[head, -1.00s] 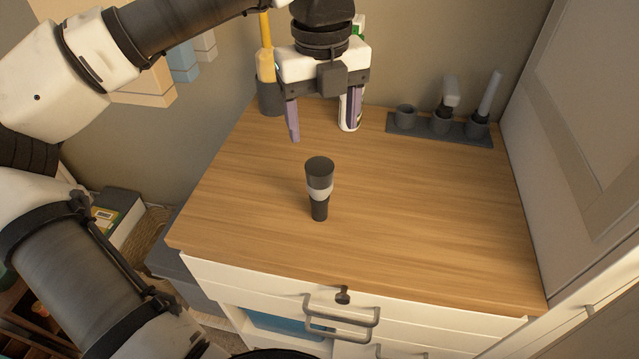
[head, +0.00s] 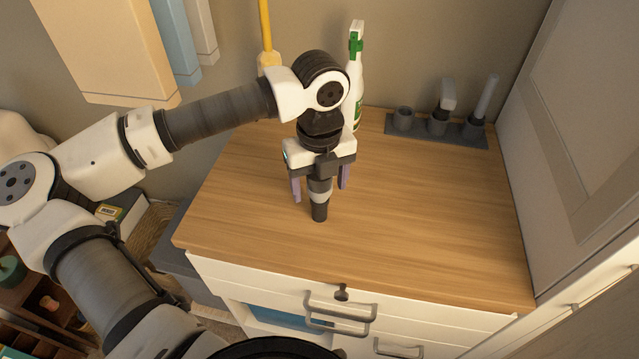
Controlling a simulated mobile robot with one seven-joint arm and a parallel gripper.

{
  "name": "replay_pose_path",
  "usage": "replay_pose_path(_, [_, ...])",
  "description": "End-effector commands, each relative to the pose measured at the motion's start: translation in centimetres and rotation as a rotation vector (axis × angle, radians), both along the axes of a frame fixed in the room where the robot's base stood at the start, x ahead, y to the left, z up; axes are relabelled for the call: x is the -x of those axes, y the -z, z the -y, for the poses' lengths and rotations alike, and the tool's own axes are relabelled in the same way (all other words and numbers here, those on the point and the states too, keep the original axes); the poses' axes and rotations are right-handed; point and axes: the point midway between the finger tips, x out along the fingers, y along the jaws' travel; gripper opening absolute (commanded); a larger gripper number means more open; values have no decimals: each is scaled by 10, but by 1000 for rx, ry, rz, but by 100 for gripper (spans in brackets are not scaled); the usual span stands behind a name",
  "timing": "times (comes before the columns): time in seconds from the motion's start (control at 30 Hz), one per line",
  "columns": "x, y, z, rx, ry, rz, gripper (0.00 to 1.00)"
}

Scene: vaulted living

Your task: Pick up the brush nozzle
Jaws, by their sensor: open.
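A dark nozzle with a pale band, which looks like the brush nozzle (head: 319,211), stands upright on the wooden top of the cabinet, left of the middle. My gripper (head: 320,186) points down over it. Its two purple fingers are open, one to each side of the nozzle's upper part, with gaps showing between fingers and nozzle. The top of the nozzle is hidden by the gripper. Its lower end shows below the fingertips, on the wood.
A dark rack (head: 437,128) at the back right has an empty left cup and two grey tools in the others. A white and green bottle (head: 356,70) stands behind my gripper. The wooden top (head: 430,220) is clear at right. Drawers with handles (head: 340,312) are below.

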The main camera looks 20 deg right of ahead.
Motion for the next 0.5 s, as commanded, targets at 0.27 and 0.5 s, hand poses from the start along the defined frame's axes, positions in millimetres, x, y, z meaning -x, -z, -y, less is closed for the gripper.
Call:
replay_pose_path(0.27, [0, 6, 0, 0, 1, 0, 69])
replay_pose_path(0.5, [0, 6, 0, 0, 1, 0, 42])
